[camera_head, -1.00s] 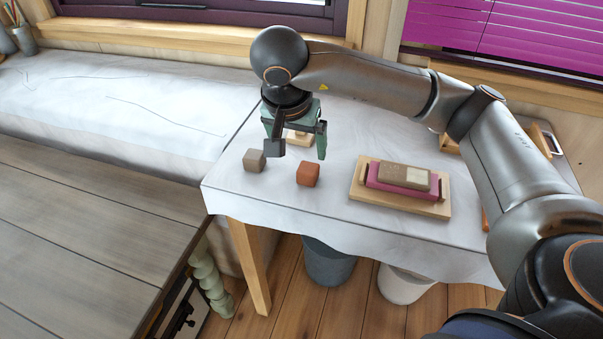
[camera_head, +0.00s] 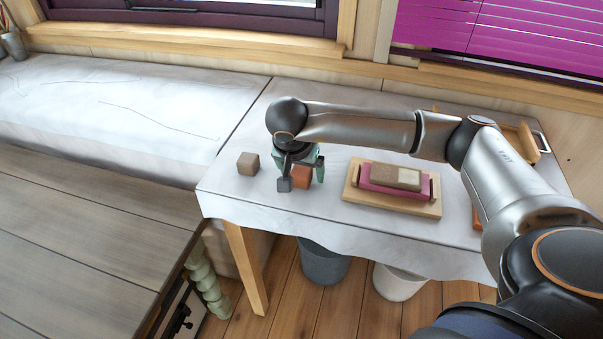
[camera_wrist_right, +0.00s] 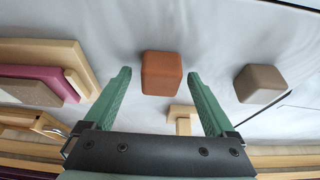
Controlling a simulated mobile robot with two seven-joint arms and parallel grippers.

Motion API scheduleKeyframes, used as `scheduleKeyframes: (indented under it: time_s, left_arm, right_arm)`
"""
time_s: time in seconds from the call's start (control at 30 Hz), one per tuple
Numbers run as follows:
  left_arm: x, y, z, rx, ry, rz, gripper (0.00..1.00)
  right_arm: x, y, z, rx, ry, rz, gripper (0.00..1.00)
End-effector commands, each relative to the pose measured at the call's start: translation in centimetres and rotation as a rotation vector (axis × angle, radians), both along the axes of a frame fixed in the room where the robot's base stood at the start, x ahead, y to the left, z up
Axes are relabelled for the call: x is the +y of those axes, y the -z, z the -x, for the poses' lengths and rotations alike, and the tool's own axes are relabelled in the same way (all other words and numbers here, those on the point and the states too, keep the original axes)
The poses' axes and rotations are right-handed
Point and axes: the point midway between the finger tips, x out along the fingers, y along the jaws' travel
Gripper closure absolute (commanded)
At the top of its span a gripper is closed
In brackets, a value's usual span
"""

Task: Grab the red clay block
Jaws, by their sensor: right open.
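The red clay block (camera_head: 301,178) sits on the white-covered table, partly hidden behind a fingertip of my right gripper in the head view. My right gripper (camera_head: 302,178) is low over the table at the block. In the right wrist view the block (camera_wrist_right: 162,73) shows in the gap between the two green fingers of my open right gripper (camera_wrist_right: 159,75), nearer their tips. I cannot tell whether the fingers touch it. My left gripper is not in view.
A brown block (camera_head: 248,163) stands to the left of the red one. A wooden tray (camera_head: 407,205) with a magenta holder and a two-tone block lies to the right. A small wooden piece (camera_wrist_right: 183,117) shows in the wrist view. Two bins stand on the floor below.

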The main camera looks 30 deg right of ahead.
Motion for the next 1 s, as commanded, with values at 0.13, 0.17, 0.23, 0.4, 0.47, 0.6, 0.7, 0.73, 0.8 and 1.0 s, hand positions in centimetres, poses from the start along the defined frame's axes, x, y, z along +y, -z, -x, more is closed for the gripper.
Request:
scheduleKeyframes:
  time_s: [0.13,0.17,0.23,0.4,0.47,0.6,0.7,0.73,0.8,1.0]
  left_arm:
    - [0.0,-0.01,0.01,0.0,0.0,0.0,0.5]
    - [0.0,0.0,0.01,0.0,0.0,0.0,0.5]
    - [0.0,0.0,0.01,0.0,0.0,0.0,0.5]
    - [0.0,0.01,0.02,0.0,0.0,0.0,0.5]
    - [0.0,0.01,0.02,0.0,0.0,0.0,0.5]
    - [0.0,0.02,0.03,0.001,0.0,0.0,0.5]
    - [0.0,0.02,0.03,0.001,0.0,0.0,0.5]
    - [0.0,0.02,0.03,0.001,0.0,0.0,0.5]
    - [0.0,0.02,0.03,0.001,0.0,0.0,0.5]
    - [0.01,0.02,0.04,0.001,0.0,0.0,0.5]
  right_arm:
    - [-0.06,0.22,-0.1,-0.001,0.0,0.0,0.1]
    - [-0.06,0.21,-0.1,-0.001,0.0,0.0,0.1]
    - [-0.05,0.21,-0.09,-0.001,0.0,0.0,0.1]
    - [-0.03,0.18,-0.08,-0.001,0.0,0.0,0.29]
    - [-0.03,0.18,-0.08,-0.001,0.0,0.0,0.36]
    - [-0.03,0.18,-0.08,-0.001,0.0,-0.001,0.52]
    - [-0.03,0.17,-0.07,-0.001,0.0,-0.001,0.63]
    - [-0.03,0.17,-0.07,-0.001,0.0,0.0,0.66]
    - [-0.03,0.17,-0.07,-0.001,0.0,-0.001,0.74]
    - [-0.03,0.16,-0.08,-0.002,0.001,0.0,0.97]
